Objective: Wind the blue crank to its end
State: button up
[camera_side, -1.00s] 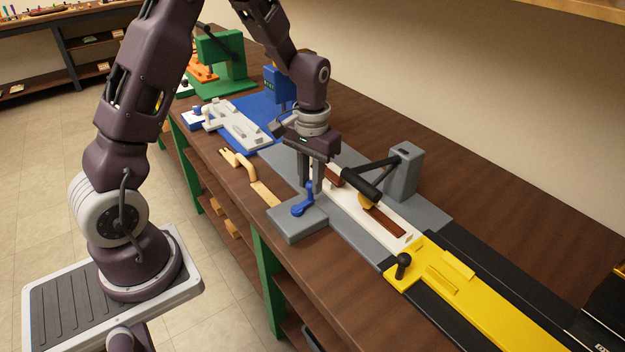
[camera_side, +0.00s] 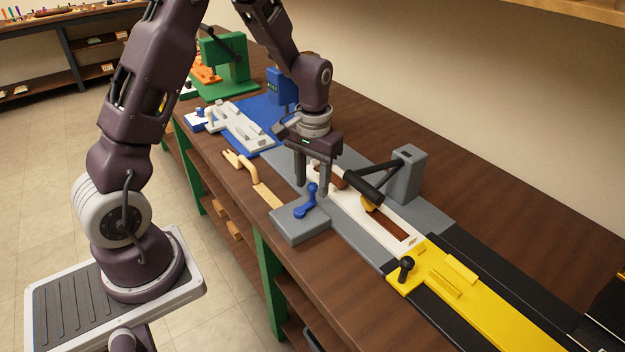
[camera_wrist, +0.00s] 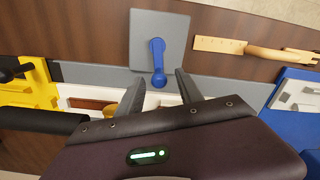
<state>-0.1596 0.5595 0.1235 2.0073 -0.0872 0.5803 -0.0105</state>
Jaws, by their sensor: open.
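The blue crank (camera_side: 305,203) sits on a grey block (camera_side: 287,229) at the bench's front edge. Its arm lies on the block and its blue knob stands up at the end nearer the fixture. My gripper (camera_side: 312,188) is open above the crank, with a finger on each side of the knob in the side view. In the wrist view the crank (camera_wrist: 157,60) points down toward my gripper (camera_wrist: 160,85), and its knob lies at the gap between the open fingertips. I cannot tell whether a finger touches the knob.
A white frame (camera_side: 408,241) with a brown inset lies beside the block, under a black-handled lever on a grey post (camera_side: 408,172). A yellow slide (camera_side: 480,290) is at the right. A wooden-handled tool (camera_side: 262,190) lies left of the block.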

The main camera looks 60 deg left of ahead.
aim_at(313, 185)
jog(key=shift+r, duration=0.1)
notch_tip(313, 185, up, 6)
jog(key=shift+w, duration=0.1)
jog(key=shift+r, duration=0.45)
jog(key=shift+d+r, duration=0.15)
jog(key=shift+r, duration=0.15)
jog(key=s+d+r+m+t, duration=0.25)
jog(key=s+d+r, duration=0.25)
jog(key=s+r, duration=0.45)
jog(key=s+d+r+m+t, duration=0.1)
jog(key=s+d+r+t, duration=0.1)
jog(key=s, duration=1)
jog(key=shift+d+t, duration=0.55)
jog(key=shift+d, duration=0.55)
